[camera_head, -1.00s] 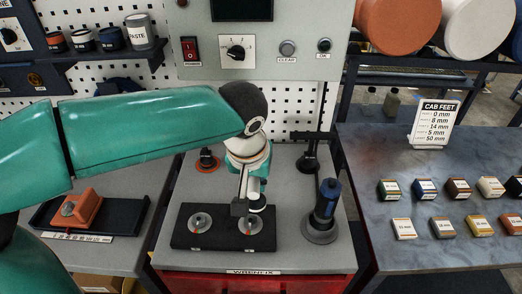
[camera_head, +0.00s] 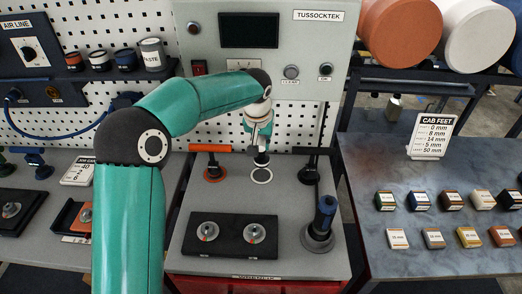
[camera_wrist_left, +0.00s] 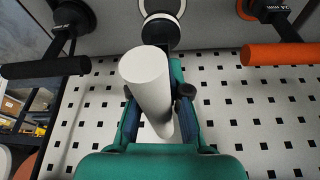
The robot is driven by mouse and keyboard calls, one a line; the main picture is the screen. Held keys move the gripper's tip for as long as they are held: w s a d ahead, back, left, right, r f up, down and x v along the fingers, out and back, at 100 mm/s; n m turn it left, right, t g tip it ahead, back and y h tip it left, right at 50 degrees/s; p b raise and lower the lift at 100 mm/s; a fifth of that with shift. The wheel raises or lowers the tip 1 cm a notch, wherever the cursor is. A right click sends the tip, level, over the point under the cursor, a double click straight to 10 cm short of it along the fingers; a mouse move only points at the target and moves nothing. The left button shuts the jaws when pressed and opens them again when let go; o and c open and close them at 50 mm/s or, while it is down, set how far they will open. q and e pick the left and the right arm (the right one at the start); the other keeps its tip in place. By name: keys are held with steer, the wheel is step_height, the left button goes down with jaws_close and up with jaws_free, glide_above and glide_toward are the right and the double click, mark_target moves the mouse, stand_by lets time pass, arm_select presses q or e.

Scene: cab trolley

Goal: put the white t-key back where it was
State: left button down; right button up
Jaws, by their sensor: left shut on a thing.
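The white t-key (camera_wrist_left: 147,80) is held by my left gripper (camera_wrist_left: 158,100); its pale handle lies between the two fingers in the wrist view. In the head view my left gripper (camera_head: 261,135) is at the back of the trolley top, above the white ring (camera_head: 261,176). The key's dark lower end (camera_head: 261,159) is over the back part of this ring. The ring also shows in the wrist view (camera_wrist_left: 144,8), partly hidden behind the dark end. I cannot tell whether the key touches the trolley. My right gripper is not in view.
An orange t-key (camera_head: 212,148) stands left of the white ring and a black t-key (camera_head: 310,151) right of it. A black block (camera_head: 230,250) with two round metal discs is in front. A blue-handled tool (camera_head: 326,211) stands at right. A perforated panel is close behind.

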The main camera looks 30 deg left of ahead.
mark_target(261, 157)
arm_select(q)
step_height(261, 157, down, 2)
steer(key=shift+s+f, duration=0.1)
step_height(261, 157, down, 3)
steer(key=shift+r+p, duration=0.1)
steer(key=shift+p, duration=0.75)
steer(key=shift+f, duration=0.5)
steer(key=c, duration=1.2)
jaws_free()
steer(key=shift+o, duration=0.2)
